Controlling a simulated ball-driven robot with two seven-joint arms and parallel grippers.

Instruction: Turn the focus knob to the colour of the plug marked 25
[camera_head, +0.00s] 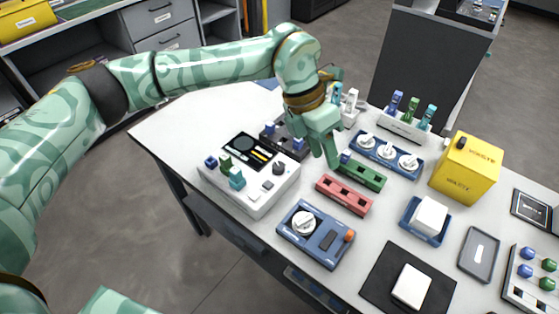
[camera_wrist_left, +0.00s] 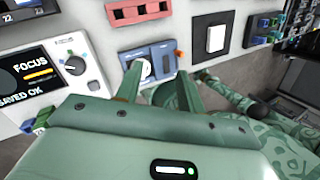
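The white splicer (camera_head: 262,200) stands at the table's left, with a screen, several coloured blocks and a dark focus knob (camera_head: 279,168). In the left wrist view the knob (camera_wrist_left: 75,66) sits below a FOCUS label, left of my fingers, untouched; the splicer's screen (camera_wrist_left: 22,75) reads FOCUS and SAVED OK. My left gripper (camera_head: 331,160) is in the air to the right of the splicer; its two fingers (camera_wrist_left: 157,72) are apart and empty. Blue (camera_head: 396,103), green (camera_head: 411,110) and teal (camera_head: 428,117) plugs stand in a rack at the back; their marks are too small to read.
A blue device (camera_head: 316,236) with a white dial lies in front, near red (camera_head: 343,195) and green (camera_head: 362,175) slotted blocks. A yellow waste box (camera_head: 466,168) stands at the right. A part of my right arm (camera_wrist_left: 240,100) shows at the right of the wrist view.

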